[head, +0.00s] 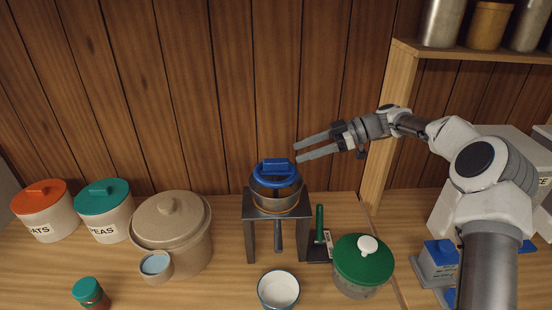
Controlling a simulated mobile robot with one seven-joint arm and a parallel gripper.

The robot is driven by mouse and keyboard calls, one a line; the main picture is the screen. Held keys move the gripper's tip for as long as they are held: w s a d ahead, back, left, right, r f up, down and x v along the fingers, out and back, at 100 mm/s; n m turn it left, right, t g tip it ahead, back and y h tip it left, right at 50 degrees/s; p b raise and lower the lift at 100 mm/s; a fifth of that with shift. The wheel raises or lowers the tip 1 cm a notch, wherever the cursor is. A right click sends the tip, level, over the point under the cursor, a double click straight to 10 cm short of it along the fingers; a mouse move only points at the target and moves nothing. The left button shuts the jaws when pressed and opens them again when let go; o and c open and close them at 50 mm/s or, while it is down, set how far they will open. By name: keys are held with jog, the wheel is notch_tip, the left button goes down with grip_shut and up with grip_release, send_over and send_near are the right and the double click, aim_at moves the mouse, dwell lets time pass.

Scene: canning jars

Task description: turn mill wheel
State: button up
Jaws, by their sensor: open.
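The mill wheel (287,181) looks to be the blue ring with a blue block (277,167) on top of the mill. The mill's metallic body (266,198) sits on a dark stand (249,226) in the middle of the wooden counter. A grey handle-like part hangs below it. My gripper (297,150) is open and empty, its two long grey fingers pointing left. In the picture its fingertips are just above and to the right of the blue block. No contact shows, and the depth gap is hard to tell.
A green-lidded pot (361,266) and a white cup (278,289) stand in front. A beige crock (172,238) and lidded canisters (104,210) stand left. A green-handled tool (320,232) is right of the stand. A shelf post (382,135) rises behind my arm.

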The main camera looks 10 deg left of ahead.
aim_at(278, 160)
jog(key=p+x, duration=0.1)
jog(key=x, duration=0.7)
jog(key=shift+a+f, duration=0.15)
grip_shut()
